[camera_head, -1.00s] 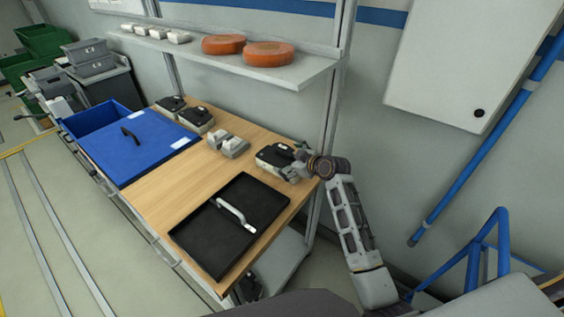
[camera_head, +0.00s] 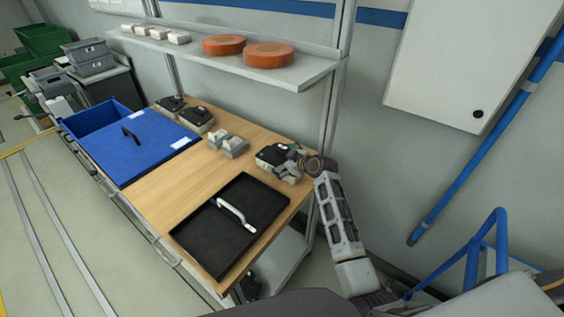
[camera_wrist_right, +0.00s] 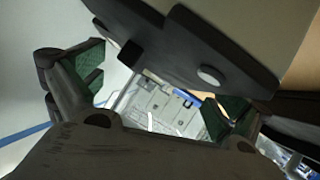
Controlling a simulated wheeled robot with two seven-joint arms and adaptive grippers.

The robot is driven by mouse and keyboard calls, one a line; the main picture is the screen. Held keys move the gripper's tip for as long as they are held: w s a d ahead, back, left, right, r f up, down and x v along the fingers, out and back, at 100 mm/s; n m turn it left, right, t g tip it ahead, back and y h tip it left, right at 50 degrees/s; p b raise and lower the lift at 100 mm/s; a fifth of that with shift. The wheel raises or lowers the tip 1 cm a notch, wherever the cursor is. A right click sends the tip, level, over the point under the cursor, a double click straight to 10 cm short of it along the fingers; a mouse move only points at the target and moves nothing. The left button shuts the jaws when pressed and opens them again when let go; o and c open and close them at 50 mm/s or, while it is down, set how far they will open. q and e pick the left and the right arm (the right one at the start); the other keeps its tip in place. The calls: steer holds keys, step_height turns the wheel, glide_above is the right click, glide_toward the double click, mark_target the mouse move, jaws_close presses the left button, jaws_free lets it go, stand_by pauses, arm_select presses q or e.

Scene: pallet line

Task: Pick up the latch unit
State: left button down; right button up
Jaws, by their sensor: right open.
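A black-and-beige unit, which looks like the latch unit (camera_head: 272,156), sits on the wooden table near its right back corner. My right gripper (camera_head: 290,164) is at the unit's right side and hides part of it. In the right wrist view, the unit's dark edge with a round light button (camera_wrist_right: 209,75) fills the upper middle, close up. The green-padded fingers of my right gripper (camera_wrist_right: 160,88) are apart, one on each side of the picture, with the unit's edge reaching between them. I cannot tell whether they touch it. My left gripper is not in view.
A black tray (camera_head: 190,238) with a pale handle lies in front on the table. Grey blocks (camera_head: 233,147) stand left of the unit, two similar black units (camera_head: 197,119) further back, a blue bin (camera_head: 110,160) at left. A shelf (camera_head: 290,76) and its post rise behind.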

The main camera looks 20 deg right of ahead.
steer(key=shift+c, duration=0.4)
steer(key=c, duration=1.2)
steer(key=shift+o, duration=0.2)
steer(key=shift+r, duration=0.4)
steer(key=shift+c, duration=1.3)
steer(key=shift+r, duration=4.65)
